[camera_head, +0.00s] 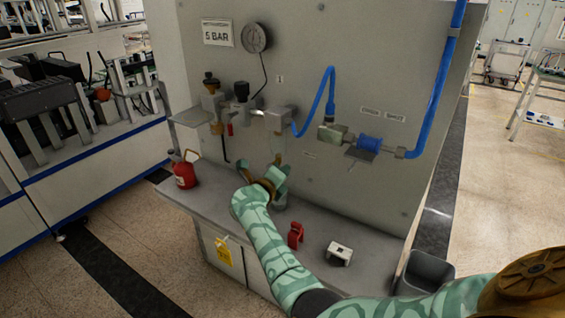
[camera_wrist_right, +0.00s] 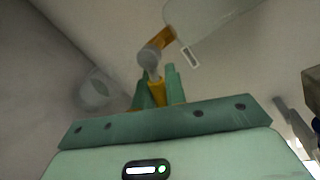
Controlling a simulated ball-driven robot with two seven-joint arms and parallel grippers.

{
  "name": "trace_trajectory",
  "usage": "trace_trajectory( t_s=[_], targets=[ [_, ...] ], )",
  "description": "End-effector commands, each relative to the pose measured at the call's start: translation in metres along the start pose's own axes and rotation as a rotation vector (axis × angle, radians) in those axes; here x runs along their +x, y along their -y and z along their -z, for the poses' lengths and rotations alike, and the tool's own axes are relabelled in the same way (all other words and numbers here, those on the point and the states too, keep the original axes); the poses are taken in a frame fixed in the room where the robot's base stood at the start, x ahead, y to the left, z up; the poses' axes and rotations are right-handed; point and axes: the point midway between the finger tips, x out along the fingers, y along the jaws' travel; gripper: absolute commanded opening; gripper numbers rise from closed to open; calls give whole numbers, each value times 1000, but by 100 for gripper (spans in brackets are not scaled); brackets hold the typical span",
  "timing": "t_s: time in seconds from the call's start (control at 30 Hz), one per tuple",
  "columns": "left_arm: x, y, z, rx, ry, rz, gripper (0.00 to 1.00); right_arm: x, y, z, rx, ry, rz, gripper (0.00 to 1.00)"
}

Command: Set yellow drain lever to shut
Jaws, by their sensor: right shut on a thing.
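My right gripper (camera_head: 279,167) is at the panel, below the row of air fittings and above the bench. In the right wrist view its two green fingers (camera_wrist_right: 156,92) are closed on a yellow piece (camera_wrist_right: 157,93), which looks like the drain lever. A grey round fitting (camera_wrist_right: 149,58) with an orange-yellow part (camera_wrist_right: 158,38) is just beyond the fingertips. In the head view the lever is mostly hidden by my gripper, so its exact angle cannot be told. My left gripper is out of view.
The bench (camera_head: 222,205) bears a red can (camera_head: 184,174), a red clamp-like piece (camera_head: 295,236) and a white block (camera_head: 340,253). A gauge (camera_head: 255,37), blue hose (camera_head: 329,90) and brass fitting (camera_head: 212,101) are on the panel. A grey bin (camera_head: 427,272) stands at right.

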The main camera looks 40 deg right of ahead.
Motion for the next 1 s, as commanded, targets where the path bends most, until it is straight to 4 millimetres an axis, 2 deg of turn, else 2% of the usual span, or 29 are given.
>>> trace_trajectory(
  t_s=[0.03,0.1,0.4,0.63,1.0],
  targets=[
    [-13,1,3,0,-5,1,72,-2,8,-4,-38,-8,-3,0],
    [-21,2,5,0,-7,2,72,-2,10,-4,-98,-22,-5,0],
    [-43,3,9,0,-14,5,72,-4,14,-4,-307,-70,-11,0],
    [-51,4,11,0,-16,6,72,-4,16,-4,-402,-90,-13,0],
    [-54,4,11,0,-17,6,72,-4,17,-4,-442,-99,-13,0]
  ],
)
